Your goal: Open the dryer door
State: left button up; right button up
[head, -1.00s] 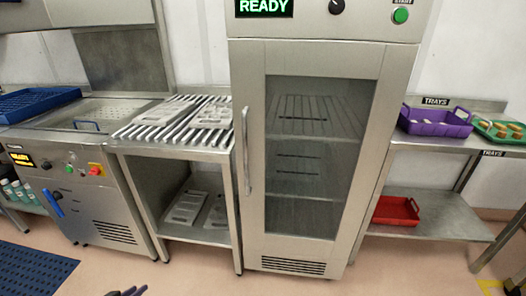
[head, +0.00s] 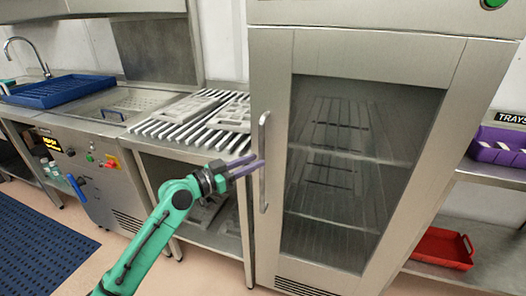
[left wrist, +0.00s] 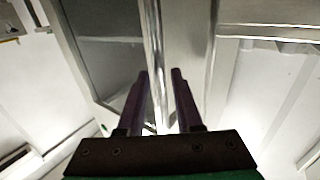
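The dryer door (head: 335,170) is a steel frame with a dark glass pane, and it is shut. Its handle (head: 263,185) is a vertical metal bar on the door's left side. My left gripper (head: 250,167), on a green arm, has its purple fingers pointing at the upper middle of the handle. In the left wrist view the gripper (left wrist: 160,75) is open, with the handle bar (left wrist: 153,35) running just beyond and between the fingertips. I cannot tell whether a finger touches the bar. My right gripper is not in view.
A slatted steel table (head: 180,128) with grey mould pieces stands left of the dryer. A machine with a blue tray (head: 60,92) is further left. A shelf with a purple tray (head: 497,147) and a red tray (head: 442,249) is on the right. Floor in front shows clear.

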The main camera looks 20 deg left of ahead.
pick_arm(q)
jog(key=x, duration=0.3)
jog(key=shift+w+d, duration=0.25)
grip_shut()
dwell(1.2)
